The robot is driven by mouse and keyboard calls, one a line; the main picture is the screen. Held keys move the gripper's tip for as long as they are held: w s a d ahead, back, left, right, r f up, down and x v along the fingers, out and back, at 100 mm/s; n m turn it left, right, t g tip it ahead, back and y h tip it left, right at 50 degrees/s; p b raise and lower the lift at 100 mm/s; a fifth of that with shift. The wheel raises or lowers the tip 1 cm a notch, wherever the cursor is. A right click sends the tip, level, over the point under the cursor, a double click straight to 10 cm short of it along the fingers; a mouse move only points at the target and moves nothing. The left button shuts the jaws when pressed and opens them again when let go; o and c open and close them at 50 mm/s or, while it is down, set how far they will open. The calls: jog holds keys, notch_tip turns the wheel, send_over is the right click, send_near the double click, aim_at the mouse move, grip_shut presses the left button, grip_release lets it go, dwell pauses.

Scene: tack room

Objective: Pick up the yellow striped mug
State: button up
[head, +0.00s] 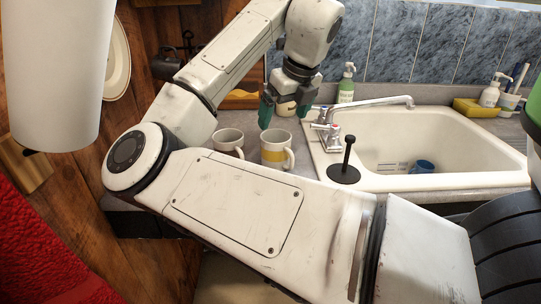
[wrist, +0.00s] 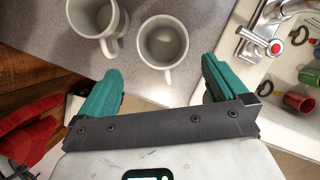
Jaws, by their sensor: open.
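The yellow striped mug (head: 273,154) stands upright on the counter left of the sink, white with a yellow band. Its handle is on the right in the head view. In the wrist view, the mug nearer the sink (wrist: 163,42) appears to be this one, seen from above with its band hidden and its handle toward my gripper. A plain pale mug (head: 228,139) stands close on its left; it also shows in the wrist view (wrist: 96,18). My gripper (head: 285,109) has teal fingers spread apart, empty, above and behind the mugs in the head view.
A white sink (head: 470,150) with a faucet (head: 375,103) lies to the right, holding a blue cup (head: 424,166). A black upright-handled object (head: 344,172) stands near its front left.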

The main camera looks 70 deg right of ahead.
send_over(280, 154)
jog(key=d, duration=0.2)
notch_tip(280, 154, down, 5)
jog(key=x, duration=0.5)
jog(key=shift+w+f+b, duration=0.2)
jog(key=shift+w+b, duration=0.1)
jog(key=shift+w, duration=0.05)
jog(key=c, duration=1)
